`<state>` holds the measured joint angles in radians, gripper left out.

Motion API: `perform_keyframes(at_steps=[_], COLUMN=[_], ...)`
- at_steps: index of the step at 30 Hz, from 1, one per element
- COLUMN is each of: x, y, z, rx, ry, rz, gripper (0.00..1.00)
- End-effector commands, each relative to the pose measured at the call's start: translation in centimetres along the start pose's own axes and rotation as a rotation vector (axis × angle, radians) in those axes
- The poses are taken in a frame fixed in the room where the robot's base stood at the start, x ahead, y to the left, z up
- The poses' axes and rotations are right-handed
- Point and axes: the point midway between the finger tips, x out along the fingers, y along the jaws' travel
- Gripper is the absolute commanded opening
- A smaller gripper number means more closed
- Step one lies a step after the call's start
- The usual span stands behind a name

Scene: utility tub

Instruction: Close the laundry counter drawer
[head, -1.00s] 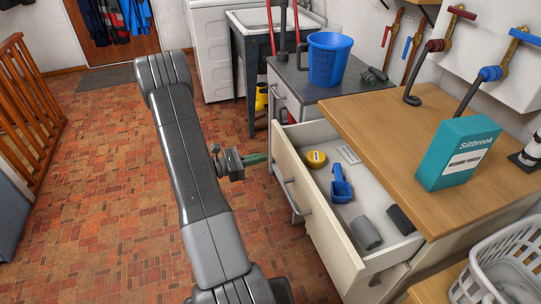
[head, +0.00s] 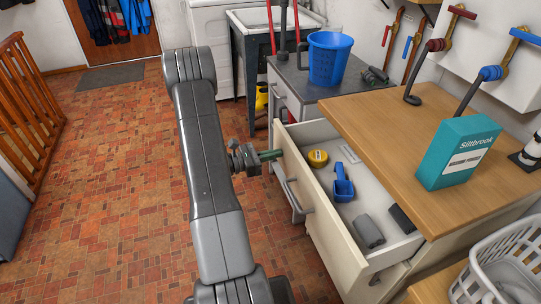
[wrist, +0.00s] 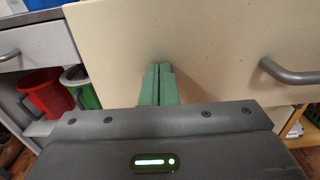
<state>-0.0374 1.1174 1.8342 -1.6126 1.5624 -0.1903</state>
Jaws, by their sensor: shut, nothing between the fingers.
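The laundry counter drawer (head: 325,222) is pulled out from under the wooden counter (head: 400,125). Inside it are a yellow tape roll, a blue scoop, a white card and dark grey rolls. My gripper (head: 280,153) is shut and empty, its green fingertips at the far left end of the drawer's cream front. In the wrist view the shut fingertips (wrist: 158,72) point at the drawer front (wrist: 190,40), touching or very close to it. I cannot tell if they touch. The drawer's grey handle (wrist: 290,74) is to their right.
A teal box (head: 458,152) stands on the counter. A white laundry basket (head: 500,270) is at lower right. The tiled floor (head: 110,200) on the left is clear.

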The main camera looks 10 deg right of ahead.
Motion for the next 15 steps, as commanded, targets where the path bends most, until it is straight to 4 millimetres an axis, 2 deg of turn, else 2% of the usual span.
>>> perform_keyframes(at_steps=[5,15], x=[3.1,11.3], y=[-0.2,-0.2], z=[-0.1,-0.2], rx=[0.002,0.003], ry=[-0.001,-0.002], rz=[-0.008,-0.009], gripper=[0.00,0.00])
